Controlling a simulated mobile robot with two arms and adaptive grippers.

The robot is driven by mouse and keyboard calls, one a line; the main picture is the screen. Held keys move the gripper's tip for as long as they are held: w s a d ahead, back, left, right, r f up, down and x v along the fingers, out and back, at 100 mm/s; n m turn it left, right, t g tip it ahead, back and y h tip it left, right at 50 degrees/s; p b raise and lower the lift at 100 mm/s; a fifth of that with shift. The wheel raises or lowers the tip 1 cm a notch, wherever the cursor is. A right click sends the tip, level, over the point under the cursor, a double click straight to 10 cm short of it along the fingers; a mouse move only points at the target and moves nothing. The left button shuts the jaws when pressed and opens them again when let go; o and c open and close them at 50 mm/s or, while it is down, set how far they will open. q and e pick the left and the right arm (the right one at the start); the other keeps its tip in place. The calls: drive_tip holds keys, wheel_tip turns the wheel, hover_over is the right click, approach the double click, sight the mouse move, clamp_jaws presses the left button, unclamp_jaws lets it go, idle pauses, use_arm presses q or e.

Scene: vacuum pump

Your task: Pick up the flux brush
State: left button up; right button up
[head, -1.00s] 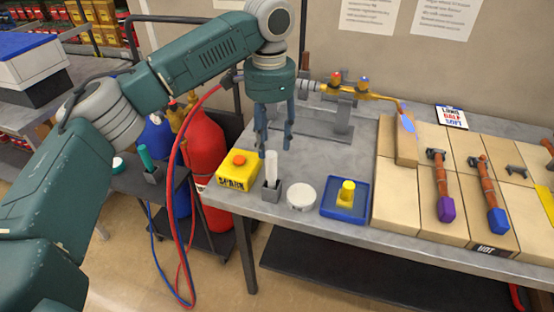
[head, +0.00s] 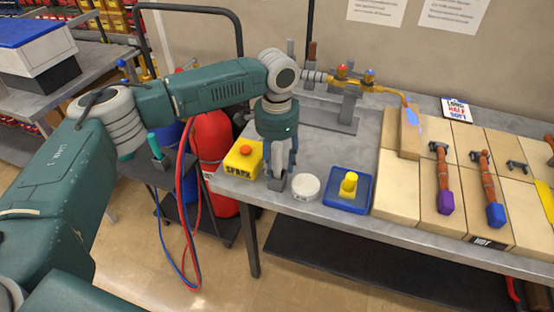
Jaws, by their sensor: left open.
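My left gripper (head: 279,168) points down over the small grey holder (head: 277,184) near the bench's front left edge. Its fingers are open, one on each side of the spot where the white upright handle stands, which I take to be the flux brush. The handle is now mostly hidden by the fingers and the palm, and I cannot tell whether they touch it. The round white tin (head: 306,187) stands just right of the holder. My right gripper is not in view.
A yellow SPARK box (head: 243,158) with a red button is close left of the gripper. A blue tray (head: 346,204) with a yellow piece (head: 349,184) stands right of the tin. A torch stand (head: 348,108) is behind. Firebricks with tools (head: 444,180) fill the right side.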

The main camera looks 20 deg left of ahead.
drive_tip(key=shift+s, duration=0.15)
use_arm(q)
clamp_jaws()
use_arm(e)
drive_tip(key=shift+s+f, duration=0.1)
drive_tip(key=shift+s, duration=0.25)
use_arm(q)
drive_tip(key=shift+r, duration=0.15)
drive_tip(key=shift+w+r, duration=0.1)
drive_tip(key=shift+r, duration=0.5)
wheel_tip(320, 180, up, 19)
drive_tip(key=b, duration=0.2)
drive_tip(key=shift+f+b, duration=0.2)
drive_tip(key=shift+b, duration=0.1)
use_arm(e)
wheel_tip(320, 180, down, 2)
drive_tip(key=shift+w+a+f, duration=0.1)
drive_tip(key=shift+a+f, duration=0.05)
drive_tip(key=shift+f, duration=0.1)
